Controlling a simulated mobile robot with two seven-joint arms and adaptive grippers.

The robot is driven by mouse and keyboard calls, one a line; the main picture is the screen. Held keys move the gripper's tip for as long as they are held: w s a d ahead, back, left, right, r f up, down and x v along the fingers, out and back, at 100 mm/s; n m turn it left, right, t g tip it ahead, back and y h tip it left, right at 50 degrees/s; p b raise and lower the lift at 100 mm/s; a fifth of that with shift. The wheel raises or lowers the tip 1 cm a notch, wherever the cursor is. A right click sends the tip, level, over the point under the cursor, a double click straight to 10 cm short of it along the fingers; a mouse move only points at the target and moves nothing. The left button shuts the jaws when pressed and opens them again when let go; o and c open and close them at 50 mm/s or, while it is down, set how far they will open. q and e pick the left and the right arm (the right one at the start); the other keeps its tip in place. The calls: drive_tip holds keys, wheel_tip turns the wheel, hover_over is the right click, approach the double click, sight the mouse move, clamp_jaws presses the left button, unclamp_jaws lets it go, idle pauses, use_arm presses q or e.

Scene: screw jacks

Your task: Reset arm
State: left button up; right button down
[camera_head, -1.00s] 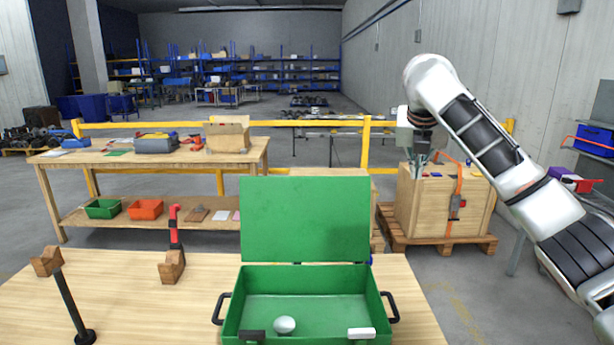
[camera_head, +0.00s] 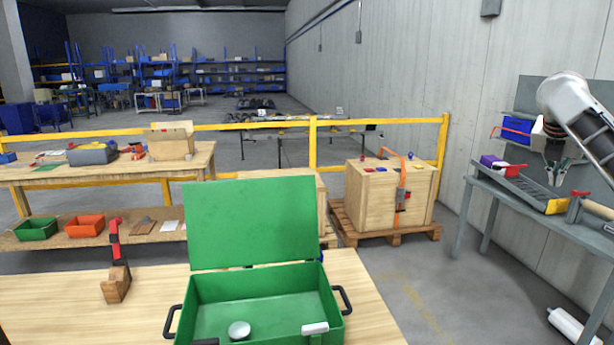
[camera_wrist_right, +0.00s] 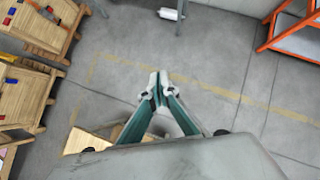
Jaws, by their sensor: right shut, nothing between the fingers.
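My right gripper (camera_head: 557,175) shows at the right of the head view, pointing down in front of a grey workbench. In the right wrist view its fingertips (camera_wrist_right: 158,88) are together with nothing between them, and grey floor shows beyond them. My left gripper is in neither view. A green case (camera_head: 262,305) with its lid standing open is on the near wooden table, well to the left of my right gripper. A pale round object (camera_head: 239,330) lies inside the case.
A wooden crate (camera_head: 375,200) on a pallet stands between the near table and the grey workbench (camera_head: 490,192). The bench holds a blue bin (camera_head: 517,130) and a tray. A red-handled tool in a wooden block (camera_head: 116,285) stands on the near table. Open floor lies between.

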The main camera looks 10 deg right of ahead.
drive_tip(key=w+a+f+m+t, duration=0.1)
drive_tip(key=w+a+f+m, duration=0.15)
drive_tip(key=f, duration=1.05)
drive_tip(key=w+a+f+m+t, duration=0.1)
drive_tip(key=a+f+m, duration=0.2)
drive_tip(key=f, duration=1.1)
drive_tip(key=s+a+f+m+t+y, duration=0.1)
drive_tip(key=s+a+f, duration=0.25)
drive_tip(key=f, duration=0.55)
drive_tip(key=s+a+f+m+t+y, duration=0.1)
drive_tip(key=s+a+f, duration=0.3)
drive_tip(key=f, duration=0.5)
drive_tip(key=s+a+f+m+t+y, duration=0.1)
drive_tip(key=s+a+f+m+y, duration=0.15)
drive_tip(key=s+a+f, duration=0.55)
drive_tip(key=s+a+f+m+t+y, duration=0.1)
drive_tip(key=s+a+y, duration=0.4)
drive_tip(key=s, duration=0.8)
drive_tip(key=s+a+f+m, duration=0.1)
drive_tip(key=a+m, duration=0.3)
drive_tip(key=a, duration=0.8)
drive_tip(key=s+a+f+m+t, duration=0.1)
drive_tip(key=a+m, duration=0.3)
drive_tip(key=a, duration=0.7)
drive_tip(key=shift+a+f+m+h, duration=0.35)
drive_tip(key=shift+a+f+m, duration=0.05)
drive_tip(key=shift+f, duration=0.4)
